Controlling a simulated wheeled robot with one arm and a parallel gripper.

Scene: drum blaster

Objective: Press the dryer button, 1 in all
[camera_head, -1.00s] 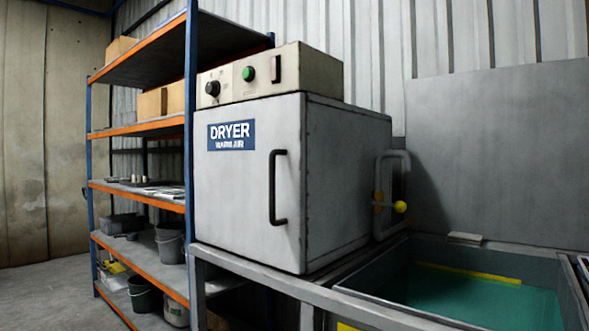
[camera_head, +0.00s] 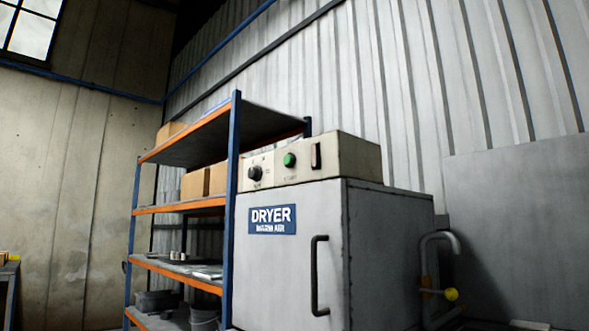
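The dryer (camera_head: 279,262) is a grey metal box with a blue "DRYER" label (camera_head: 272,220) and a black vertical door handle (camera_head: 319,275). On top of it sits a beige control panel (camera_head: 350,158). The panel's front face carries the round green dryer button (camera_head: 289,160). A black knob (camera_head: 255,173) is left of the button and a dark upright switch (camera_head: 316,156) is right of it. The button's face is unobstructed. My gripper is not in view.
A blue and orange shelf rack (camera_head: 188,208) stands close against the dryer's left side, holding boxes and buckets. A bent grey pipe (camera_head: 424,262) with a yellow knob (camera_head: 451,294) is at the dryer's right. A corrugated wall (camera_head: 420,90) rises behind.

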